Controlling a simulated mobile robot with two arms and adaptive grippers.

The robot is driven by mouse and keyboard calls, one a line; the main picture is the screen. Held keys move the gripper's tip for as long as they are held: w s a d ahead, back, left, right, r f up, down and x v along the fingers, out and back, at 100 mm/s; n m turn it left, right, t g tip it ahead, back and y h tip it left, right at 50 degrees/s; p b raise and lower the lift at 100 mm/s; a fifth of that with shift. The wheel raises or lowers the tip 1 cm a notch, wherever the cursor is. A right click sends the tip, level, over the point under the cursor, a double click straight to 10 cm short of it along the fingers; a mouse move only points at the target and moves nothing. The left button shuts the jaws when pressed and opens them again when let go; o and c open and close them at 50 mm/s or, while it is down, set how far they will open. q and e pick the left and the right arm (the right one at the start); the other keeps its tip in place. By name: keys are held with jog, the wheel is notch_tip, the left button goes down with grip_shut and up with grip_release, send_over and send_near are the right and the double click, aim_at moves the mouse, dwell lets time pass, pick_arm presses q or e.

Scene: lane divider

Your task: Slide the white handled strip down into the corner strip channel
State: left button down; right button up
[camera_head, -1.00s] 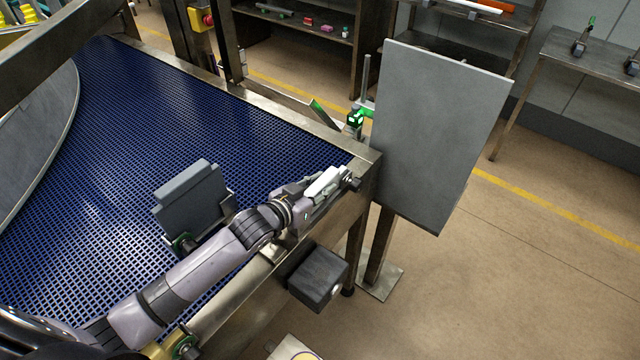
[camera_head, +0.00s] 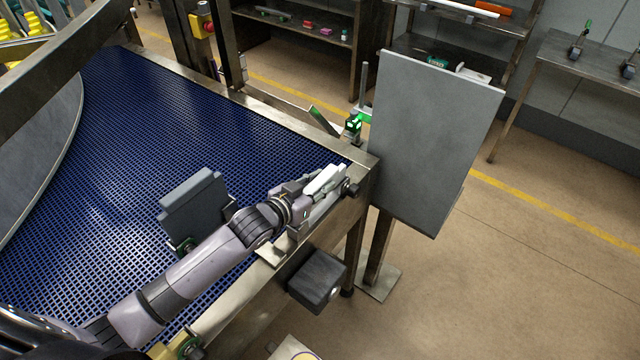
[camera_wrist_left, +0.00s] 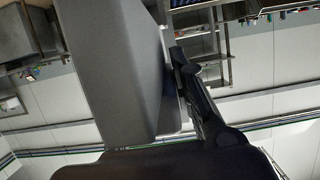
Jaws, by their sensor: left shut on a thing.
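My left gripper (camera_head: 318,186) is at the near right corner of the blue mesh conveyor, at the end of my grey arm. It is shut on the white handled strip (camera_head: 327,178), whose white upper part shows at the fingers beside the corner. The corner strip channel cannot be clearly made out; the gripper and strip cover much of that spot, so I cannot tell how far the strip sits in it. In the left wrist view a dark finger (camera_wrist_left: 197,88) is beside a broad grey surface (camera_wrist_left: 110,70). My right gripper is not in view.
A large grey panel (camera_head: 435,140) stands just beyond the conveyor corner. A dark grey plate (camera_head: 193,205) stands on the blue belt (camera_head: 215,130) left of my arm. A black box (camera_head: 317,277) is on the conveyor's side. The floor (camera_head: 530,270) at right is clear.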

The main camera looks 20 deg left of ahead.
aim_at(321, 180)
pick_arm(q)
jog(key=shift+r, duration=0.1)
dwell(0.3)
jog(key=shift+p, duration=0.75)
dwell(0.9)
jog(key=shift+f+b, duration=1.15)
jog(key=shift+f, duration=0.75)
jog(key=c, duration=1.3)
grip_release()
notch_tip(321, 180, up, 10)
jog(key=shift+r, duration=0.1)
jog(key=shift+d, duration=0.1)
